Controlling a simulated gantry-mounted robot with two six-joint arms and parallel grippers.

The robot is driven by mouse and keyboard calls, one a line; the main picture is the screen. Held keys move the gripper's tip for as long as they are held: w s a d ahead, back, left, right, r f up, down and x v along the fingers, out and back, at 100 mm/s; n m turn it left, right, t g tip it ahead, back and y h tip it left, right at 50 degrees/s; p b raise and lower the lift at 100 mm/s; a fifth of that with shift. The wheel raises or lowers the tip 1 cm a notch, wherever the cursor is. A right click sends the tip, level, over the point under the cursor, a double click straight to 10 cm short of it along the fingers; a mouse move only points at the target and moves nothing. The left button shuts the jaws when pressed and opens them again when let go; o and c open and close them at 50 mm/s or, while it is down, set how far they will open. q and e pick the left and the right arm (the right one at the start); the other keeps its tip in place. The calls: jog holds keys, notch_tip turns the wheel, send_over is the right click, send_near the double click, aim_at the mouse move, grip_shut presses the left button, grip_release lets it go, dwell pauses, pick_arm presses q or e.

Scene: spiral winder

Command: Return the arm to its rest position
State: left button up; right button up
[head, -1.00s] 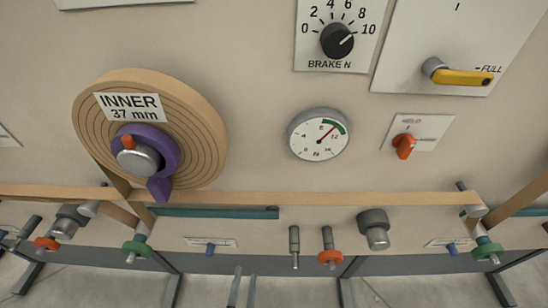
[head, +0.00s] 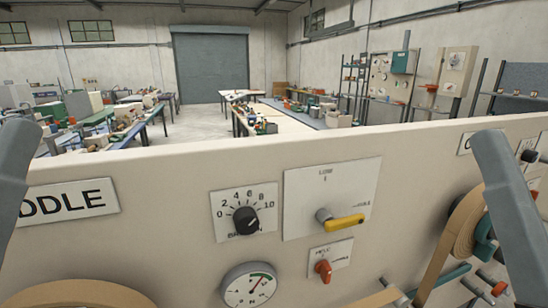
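A grey link of my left arm (head: 14,175) stands at the left edge of the head view. A grey link of my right arm (head: 508,215) rises at the right edge, in front of the machine panel (head: 150,240). Neither gripper shows, so I cannot see its fingers or anything in them. Both visible links appear apart from the panel's controls.
The panel carries a black brake knob (head: 246,220), a yellow lever (head: 343,221), a red switch (head: 323,270) and a round gauge (head: 249,287). Tan strip coils (head: 78,293) show low left and at right (head: 452,240). Workbenches and a shutter door (head: 211,63) lie beyond.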

notch_tip(320, 180, up, 37)
jog(key=p, duration=3.3)
notch_tip(320, 180, down, 61)
jog(key=b, duration=6.1)
jog(key=shift+r, duration=0.2)
jog(key=shift+s, duration=0.1)
notch_tip(320, 180, up, 61)
jog(key=p, duration=6.1)
